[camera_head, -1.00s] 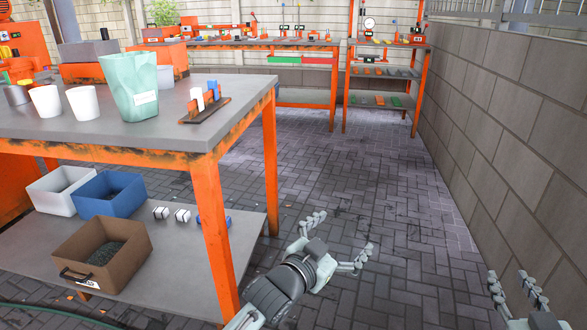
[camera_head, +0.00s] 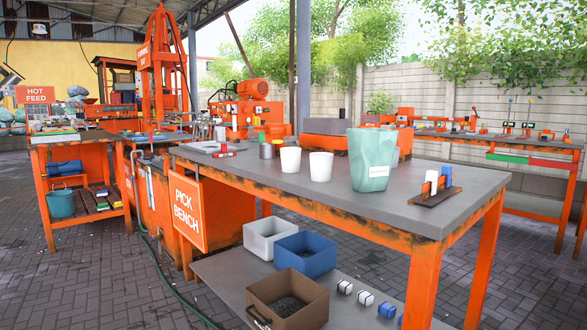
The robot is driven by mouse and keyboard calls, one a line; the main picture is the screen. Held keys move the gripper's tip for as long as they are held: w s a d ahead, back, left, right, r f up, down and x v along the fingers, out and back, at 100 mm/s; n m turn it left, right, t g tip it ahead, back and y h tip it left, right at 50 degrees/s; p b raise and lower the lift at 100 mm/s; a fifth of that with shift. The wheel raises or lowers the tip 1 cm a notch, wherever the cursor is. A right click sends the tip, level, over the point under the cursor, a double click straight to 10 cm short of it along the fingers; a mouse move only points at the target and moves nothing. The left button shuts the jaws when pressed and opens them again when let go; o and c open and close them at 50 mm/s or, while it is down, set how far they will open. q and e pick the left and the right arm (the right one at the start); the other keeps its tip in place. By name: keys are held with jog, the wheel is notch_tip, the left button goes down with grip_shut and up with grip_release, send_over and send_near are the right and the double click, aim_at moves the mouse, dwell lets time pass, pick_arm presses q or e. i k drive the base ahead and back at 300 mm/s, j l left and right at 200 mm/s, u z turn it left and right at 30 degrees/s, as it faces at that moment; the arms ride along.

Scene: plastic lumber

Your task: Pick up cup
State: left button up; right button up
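Two white cups stand on the grey top of the orange pick bench (camera_head: 330,205). The left cup (camera_head: 290,160) is beside a small metal can (camera_head: 266,151), and the right cup (camera_head: 321,167) is left of a tall green container (camera_head: 370,165). Another pale cup-like shape (camera_head: 405,142) is partly hidden behind the green container. All stand upright. Neither of my grippers is in the current head view.
The lower shelf holds a white bin (camera_head: 268,250), a blue bin (camera_head: 300,270), a brown bin (camera_head: 310,312) and small blocks. Paved floor is open at left; a green hose (camera_head: 180,295) crosses it.

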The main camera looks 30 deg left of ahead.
aim_at(321, 163)
jog(key=i+j+u, duration=0.45)
jog(key=i+j, duration=0.65)
jog(key=i, duration=0.2)
